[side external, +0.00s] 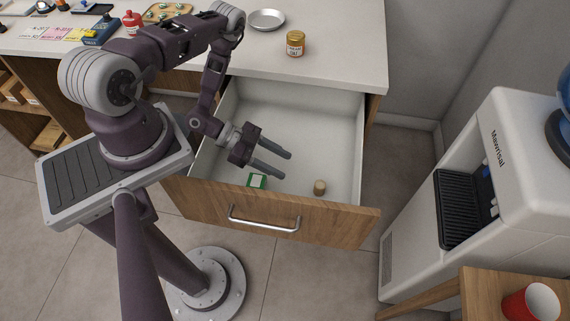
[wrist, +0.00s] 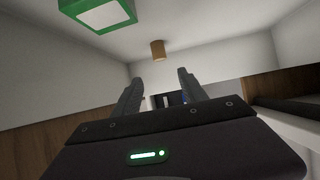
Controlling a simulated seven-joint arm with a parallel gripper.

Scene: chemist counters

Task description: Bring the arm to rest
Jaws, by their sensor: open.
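My gripper (side external: 280,164) is above the open drawer (side external: 315,118), with its fingers apart and nothing between them. It also shows in the wrist view (wrist: 158,88), fingers spread. A green and white box (side external: 257,181) lies in the drawer near its front, below my gripper; it shows at the upper left of the wrist view (wrist: 100,14). A small tan cylinder (side external: 320,187) stands in the drawer to the right of the box; the wrist view shows it too (wrist: 158,50). My gripper appears apart from both.
The drawer's wooden front (side external: 330,222) with a metal handle (side external: 264,224) faces the floor space. On the counter (side external: 340,40) stand a jar (side external: 296,43), a metal dish (side external: 266,19) and a red bottle (side external: 132,22). A water dispenser (side external: 520,130) and a red cup (side external: 531,303) are at right.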

